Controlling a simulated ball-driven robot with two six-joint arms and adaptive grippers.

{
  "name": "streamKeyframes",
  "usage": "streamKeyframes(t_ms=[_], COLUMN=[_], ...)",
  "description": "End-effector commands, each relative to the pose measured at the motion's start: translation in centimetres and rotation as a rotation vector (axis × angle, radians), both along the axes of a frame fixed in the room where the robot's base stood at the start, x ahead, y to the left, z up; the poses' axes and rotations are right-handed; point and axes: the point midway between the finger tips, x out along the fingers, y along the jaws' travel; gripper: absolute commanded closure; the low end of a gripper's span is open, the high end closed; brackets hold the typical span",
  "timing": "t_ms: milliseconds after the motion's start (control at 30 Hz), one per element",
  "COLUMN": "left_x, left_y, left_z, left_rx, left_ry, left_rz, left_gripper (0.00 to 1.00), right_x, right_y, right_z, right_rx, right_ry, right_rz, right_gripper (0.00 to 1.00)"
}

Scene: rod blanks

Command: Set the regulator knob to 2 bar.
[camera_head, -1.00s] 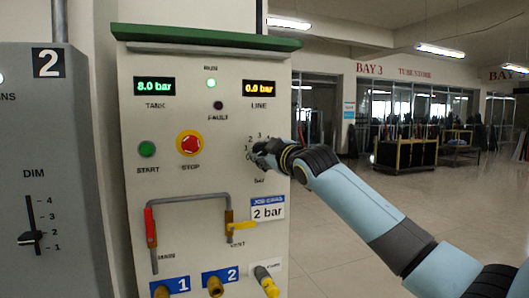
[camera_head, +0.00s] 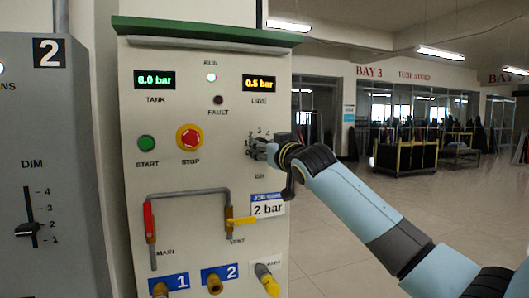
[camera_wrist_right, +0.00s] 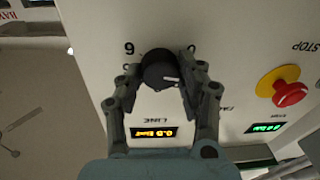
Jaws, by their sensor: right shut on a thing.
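The regulator knob (camera_wrist_right: 160,72) is a round black knob with a light pointer mark, on the panel's right side. In the right wrist view my right gripper (camera_wrist_right: 164,80) has its two fingers closed around the knob's sides. In the head view the right gripper (camera_head: 262,149) covers most of the knob; scale numbers show around it. The line display (camera_head: 259,85) reads 0.5 bar. The job card (camera_head: 267,206) below reads 2 bar. The tank display (camera_head: 154,80) reads 8.0 bar or close to it; its first digit is blurred. My left gripper is not in view.
On the same panel are the red stop button (camera_head: 189,138), the green start button (camera_head: 147,143), a red-handled main valve (camera_head: 150,222) and a yellow vent handle (camera_head: 241,221). A grey DIM slider panel (camera_head: 70,150) stands at left. The floor at right is open.

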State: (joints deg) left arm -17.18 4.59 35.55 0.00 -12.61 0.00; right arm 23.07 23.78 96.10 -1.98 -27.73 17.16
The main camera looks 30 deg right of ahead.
Motion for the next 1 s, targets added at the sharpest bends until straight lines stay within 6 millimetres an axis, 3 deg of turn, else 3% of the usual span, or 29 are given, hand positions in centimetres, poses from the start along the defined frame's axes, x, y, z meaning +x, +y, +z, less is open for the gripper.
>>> streamKeyframes(t_ms=[600, 1000], left_x=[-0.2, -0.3], left_y=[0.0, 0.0], left_z=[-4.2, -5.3], left_rx=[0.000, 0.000], left_ry=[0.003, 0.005], left_rz=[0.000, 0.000], left_gripper=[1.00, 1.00], right_x=[0.0, 0.0], right_y=[0.1, 0.1], right_z=[-0.4, -0.3], right_rx=[0.523, 0.685], right_ry=[-0.125, -0.162], right_rz=[0.000, -0.001], right_gripper=[0.94, 0.94])
